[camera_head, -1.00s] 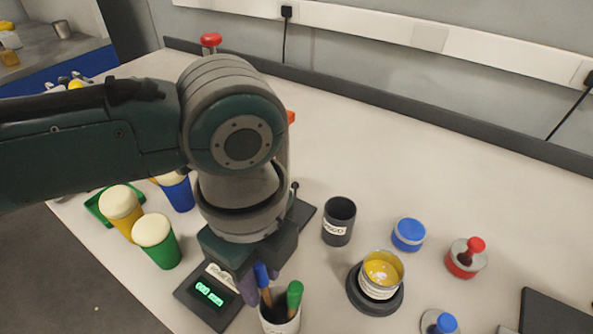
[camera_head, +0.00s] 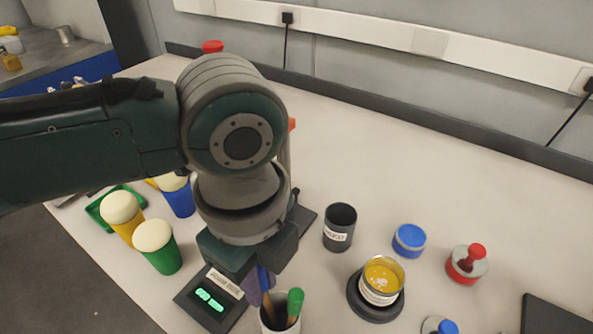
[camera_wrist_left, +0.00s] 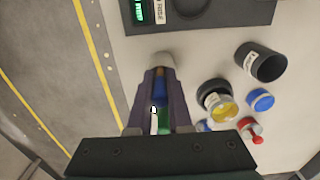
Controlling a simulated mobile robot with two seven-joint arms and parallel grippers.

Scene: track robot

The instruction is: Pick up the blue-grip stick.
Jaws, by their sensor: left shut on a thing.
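The blue-grip stick (camera_head: 263,279) stands in a white cup (camera_head: 279,321) at the bottom of the head view. My left gripper (camera_head: 260,288) comes down over the cup from above, its purple fingers shut on the stick's blue grip. In the left wrist view the blue grip (camera_wrist_left: 160,90) lies between the two fingers, with the cup's pale rim (camera_wrist_left: 162,60) beyond them. A green-grip stick (camera_head: 295,302) stands beside it in the same cup. The stick's lower end is hidden by the cup. My right gripper is not in view.
A scale with green digits (camera_head: 209,301) stands left of the cup. A dark labelled cup (camera_head: 340,228), a yellow-filled jar (camera_head: 382,281) on a dark base and a blue-lidded pot (camera_head: 409,240) stand right. Green (camera_head: 159,247) and yellow (camera_head: 121,216) tumblers stand left.

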